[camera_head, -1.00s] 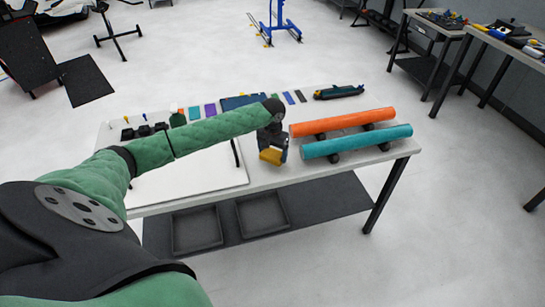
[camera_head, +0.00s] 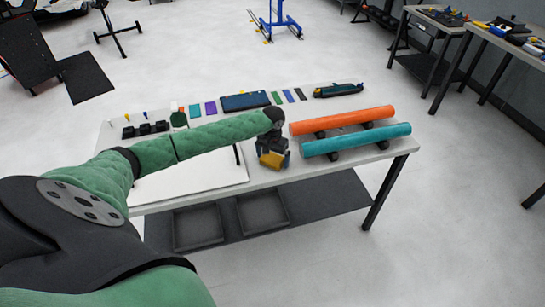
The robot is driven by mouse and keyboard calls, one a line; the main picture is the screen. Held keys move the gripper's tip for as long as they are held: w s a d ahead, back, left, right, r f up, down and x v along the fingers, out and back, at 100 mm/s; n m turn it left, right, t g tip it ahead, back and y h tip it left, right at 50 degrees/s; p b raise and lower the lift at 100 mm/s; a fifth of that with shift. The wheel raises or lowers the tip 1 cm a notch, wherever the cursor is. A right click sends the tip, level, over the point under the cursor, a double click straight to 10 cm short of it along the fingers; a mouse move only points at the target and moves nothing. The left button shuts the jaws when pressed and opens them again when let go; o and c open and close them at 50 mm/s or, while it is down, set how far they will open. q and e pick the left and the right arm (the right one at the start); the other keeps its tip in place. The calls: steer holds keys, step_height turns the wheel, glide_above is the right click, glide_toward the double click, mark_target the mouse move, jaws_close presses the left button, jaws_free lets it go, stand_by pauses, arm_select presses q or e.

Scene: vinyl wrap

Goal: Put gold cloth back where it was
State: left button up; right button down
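The gold cloth (camera_head: 271,161) is a small yellow-gold piece near the front edge of the table, just left of the tubes. My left gripper (camera_head: 273,153) points down from the end of the green arm and is shut on the gold cloth. The cloth hangs at the fingertips; I cannot tell whether it touches the tabletop. My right gripper is not in view.
An orange tube (camera_head: 342,121) and a teal tube (camera_head: 356,140) lie on dark supports at the right of the table. A white board (camera_head: 200,180) covers the front left. Coloured cards and small tools line the back edge, with a dark tool (camera_head: 338,90) at back right.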

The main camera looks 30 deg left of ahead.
mark_target(273, 158)
arm_select(q)
steer(key=shift+r, duration=0.2)
step_height(273, 158, up, 12)
steer(key=b, duration=0.3)
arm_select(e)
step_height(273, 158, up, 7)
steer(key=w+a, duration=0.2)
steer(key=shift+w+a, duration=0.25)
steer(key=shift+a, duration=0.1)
arm_select(q)
steer(key=shift+f, duration=0.15)
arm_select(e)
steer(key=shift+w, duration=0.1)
